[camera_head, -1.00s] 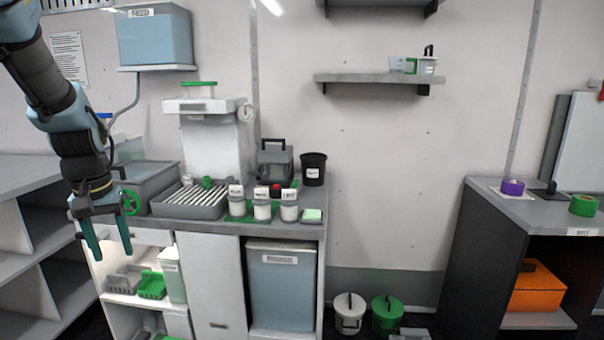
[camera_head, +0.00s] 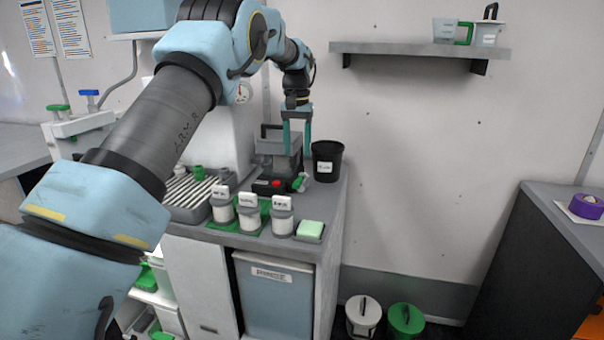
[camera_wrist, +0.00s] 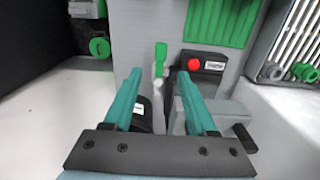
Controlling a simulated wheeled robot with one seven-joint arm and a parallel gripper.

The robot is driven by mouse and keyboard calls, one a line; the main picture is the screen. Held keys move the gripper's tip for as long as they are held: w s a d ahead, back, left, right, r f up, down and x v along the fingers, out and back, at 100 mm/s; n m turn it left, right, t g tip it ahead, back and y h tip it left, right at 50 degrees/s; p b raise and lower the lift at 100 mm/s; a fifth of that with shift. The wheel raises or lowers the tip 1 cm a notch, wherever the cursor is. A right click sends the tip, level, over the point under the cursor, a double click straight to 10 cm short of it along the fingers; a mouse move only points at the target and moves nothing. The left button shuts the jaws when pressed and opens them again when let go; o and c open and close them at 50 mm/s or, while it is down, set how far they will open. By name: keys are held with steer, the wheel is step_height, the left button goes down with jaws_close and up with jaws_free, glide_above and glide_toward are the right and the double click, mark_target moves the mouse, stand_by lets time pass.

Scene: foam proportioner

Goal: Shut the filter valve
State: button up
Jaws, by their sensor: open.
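A small valve with a green lever (camera_head: 300,182) sits at the right of a dark base with a red button on the counter. I cannot tell for sure that this is the filter valve. In the wrist view its green lever (camera_wrist: 160,58) stands just beyond the fingertips, roughly between them, and appears apart from them. My gripper (camera_head: 297,148) is open and empty, fingers pointing down, above the counter by the grey box with a black handle (camera_head: 272,147). It also shows in the wrist view (camera_wrist: 158,82). Other handles, green (camera_head: 58,107) and blue (camera_head: 88,93), are at the far left.
A black bucket (camera_head: 327,165) stands close right of my gripper. The red-button base (camera_head: 268,186) is beside the lever. Several labelled white containers (camera_head: 248,215) line the counter front, beside a green-topped block (camera_head: 311,230). A wall shelf (camera_head: 420,49) is above right.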

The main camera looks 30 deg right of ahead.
mark_target(297, 182)
step_height(297, 182, down, 10)
steer(key=shift+a+r+p, duration=0.1)
steer(key=shift+p, duration=1)
steer(key=shift+c, duration=0.3)
jaws_close()
stand_by(0.3)
